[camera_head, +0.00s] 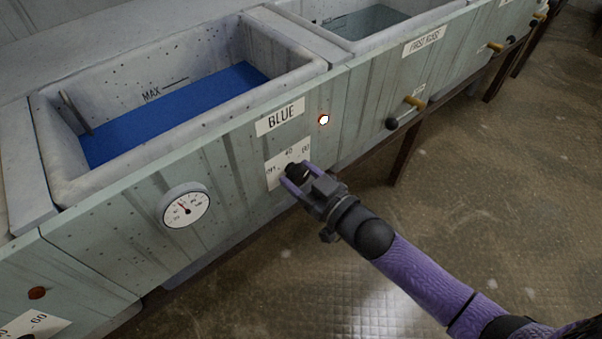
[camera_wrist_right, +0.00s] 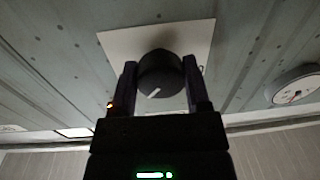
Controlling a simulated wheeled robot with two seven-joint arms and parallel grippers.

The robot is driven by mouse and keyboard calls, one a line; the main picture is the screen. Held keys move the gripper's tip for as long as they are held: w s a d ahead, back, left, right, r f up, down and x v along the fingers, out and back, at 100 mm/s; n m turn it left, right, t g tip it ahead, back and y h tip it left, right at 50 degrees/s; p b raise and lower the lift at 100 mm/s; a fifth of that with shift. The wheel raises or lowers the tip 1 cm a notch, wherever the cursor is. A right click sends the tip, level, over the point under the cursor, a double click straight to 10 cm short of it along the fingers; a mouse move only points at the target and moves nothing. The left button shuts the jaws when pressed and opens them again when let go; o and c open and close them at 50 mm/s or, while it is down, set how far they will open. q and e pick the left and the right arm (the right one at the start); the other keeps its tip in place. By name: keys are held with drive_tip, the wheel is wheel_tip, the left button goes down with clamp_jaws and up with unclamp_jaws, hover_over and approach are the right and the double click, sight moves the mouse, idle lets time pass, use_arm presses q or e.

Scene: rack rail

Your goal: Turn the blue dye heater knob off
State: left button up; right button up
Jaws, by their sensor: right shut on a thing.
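The blue dye heater knob (camera_wrist_right: 160,75) is black and round with a white pointer line. It sits on a white scale plate (camera_head: 275,174) under the BLUE label (camera_head: 280,117) on the vat front. My right gripper (camera_head: 292,177) is at the knob, and in the right wrist view its two fingers (camera_wrist_right: 160,82) are on either side of it, shut on it. The pointer line slants in the wrist view. In the head view the gripper hides most of the knob. A small lamp (camera_head: 323,119) beside the BLUE label glows. My left gripper is not in view.
The vat (camera_head: 50,150) holds blue liquid. A round dial gauge (camera_head: 187,206) is on its front, left of the knob. To the right are the FIRST RINSE vat (camera_head: 425,42) and a brass-coloured tap handle (camera_head: 415,102). The floor (camera_head: 480,190) in front is clear.

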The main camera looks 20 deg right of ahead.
drive_tip(key=shift+r+n+p, duration=0.15)
drive_tip(key=shift+n+p, duration=0.55)
drive_tip(key=shift+n, duration=0.5)
drive_tip(key=n+p, duration=0.1)
drive_tip(key=n, duration=0.1)
drive_tip(key=shift+n+h, duration=0.3)
drive_tip(key=n+p, duration=0.1)
drive_tip(key=n, duration=0.5)
drive_tip(key=shift+n+h+p, duration=0.3)
drive_tip(key=shift+n+p, duration=0.1)
drive_tip(key=shift+n, duration=2.1)
drive_tip(key=shift+n+h, duration=0.3)
drive_tip(key=shift+n, duration=0.9)
use_arm(q)
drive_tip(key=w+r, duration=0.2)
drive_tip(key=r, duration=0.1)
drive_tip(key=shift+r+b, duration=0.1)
drive_tip(key=shift+b, duration=0.2)
use_arm(e)
drive_tip(key=shift+n, duration=0.5)
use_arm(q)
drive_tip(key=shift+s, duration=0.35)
